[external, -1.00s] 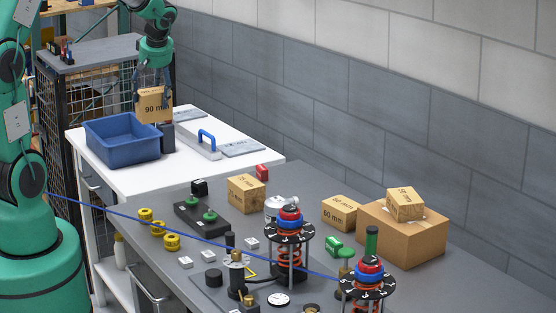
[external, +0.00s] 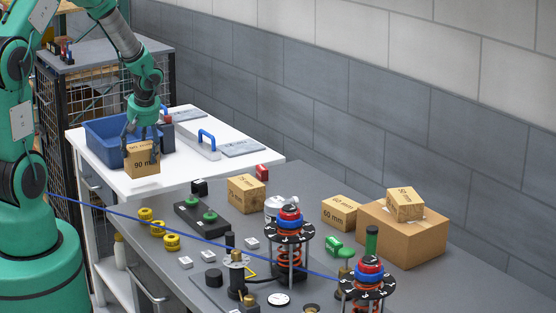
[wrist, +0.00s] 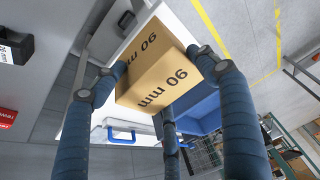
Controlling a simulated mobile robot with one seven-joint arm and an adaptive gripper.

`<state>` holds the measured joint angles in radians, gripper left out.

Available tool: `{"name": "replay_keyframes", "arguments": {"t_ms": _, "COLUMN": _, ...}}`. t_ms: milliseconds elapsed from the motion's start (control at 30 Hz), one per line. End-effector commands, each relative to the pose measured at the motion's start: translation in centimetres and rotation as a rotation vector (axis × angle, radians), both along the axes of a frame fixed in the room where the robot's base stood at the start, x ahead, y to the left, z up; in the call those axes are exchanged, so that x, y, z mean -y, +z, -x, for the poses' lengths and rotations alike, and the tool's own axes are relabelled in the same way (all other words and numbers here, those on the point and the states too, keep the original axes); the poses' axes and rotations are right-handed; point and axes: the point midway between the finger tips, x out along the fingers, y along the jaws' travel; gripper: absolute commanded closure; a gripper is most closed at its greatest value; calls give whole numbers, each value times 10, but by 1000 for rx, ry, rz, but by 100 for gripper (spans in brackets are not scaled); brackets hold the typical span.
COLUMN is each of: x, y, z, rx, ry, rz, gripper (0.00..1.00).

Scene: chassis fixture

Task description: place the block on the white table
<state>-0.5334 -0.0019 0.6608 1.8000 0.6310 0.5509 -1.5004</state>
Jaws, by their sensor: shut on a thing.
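A tan block marked "90 mm" (external: 142,160) is held in my gripper (external: 142,138). In the wrist view the block (wrist: 155,80) sits between the dark blue fingers of my gripper (wrist: 160,85), which are shut on it. In the external view the block is over the front part of the white table (external: 190,178), in front of the blue bin. Whether its underside touches the table top or hangs just above it, I cannot tell.
The blue bin (external: 103,146) stands behind the block. A grey piece with a blue handle (external: 207,138) and a flat grey plate (external: 243,148) lie to the right. The grey workbench (external: 330,285) in front holds several blocks, fixtures and small parts. The table's front right is clear.

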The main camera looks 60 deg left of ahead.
Motion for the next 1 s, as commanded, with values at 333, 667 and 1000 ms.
{"name": "replay_keyframes", "arguments": {"t_ms": 333, "x": 0, "y": -6, "z": -1, "rx": 2, "ry": -1, "rz": -1, "gripper": 84}}
{"name": "replay_keyframes", "arguments": {"t_ms": 667, "x": -6, "y": -7, "z": -8, "rx": 1, "ry": 0, "rz": -1, "gripper": 84}}
{"name": "replay_keyframes", "arguments": {"t_ms": 1000, "x": -33, "y": -12, "z": -44, "rx": 1, "ry": 0, "rz": -1, "gripper": 84}}
